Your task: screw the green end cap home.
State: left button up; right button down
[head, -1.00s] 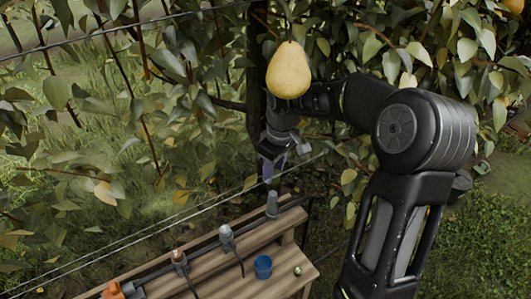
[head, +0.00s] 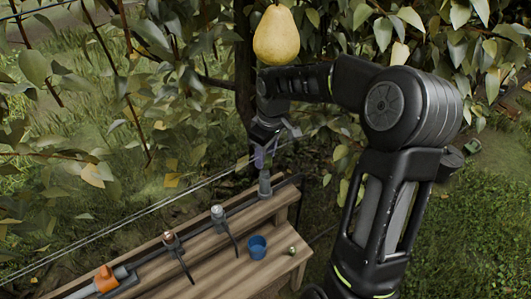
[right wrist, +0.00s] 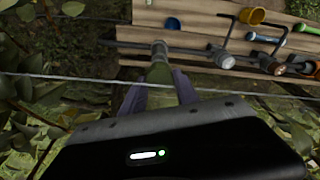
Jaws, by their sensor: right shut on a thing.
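My left gripper is not in view.
A wooden bench (head: 212,252) carries a dark pipe with clamps (head: 219,214), an orange fitting (head: 106,279) and a blue cup (head: 257,247). A wire crosses behind the gripper. A pear (head: 277,36) hangs above it, with leaves around.

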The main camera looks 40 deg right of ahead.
jog(key=shift+f, duration=0.6)
jog(key=shift+f+b, duration=1.35)
jog(key=shift+f, duration=0.3)
dwell(4.3)
jog(key=c, duration=0.8)
grip_release()
jog(key=shift+c, duration=0.2)
jog(key=shift+r, duration=0.1)
jog(key=shift+s+d+r, duration=0.1)
jog(key=shift+s+r, duration=0.05)
jog(key=shift+r, duration=1.1)
jog(key=shift+s+a+r, duration=0.1)
jog(key=shift+s+r, duration=0.1)
jog(key=shift+r, duration=1.1)
jog(key=shift+s+d+r, duration=0.1)
jog(key=shift+s+r, duration=0.05)
jog(key=shift+r, duration=1.1)
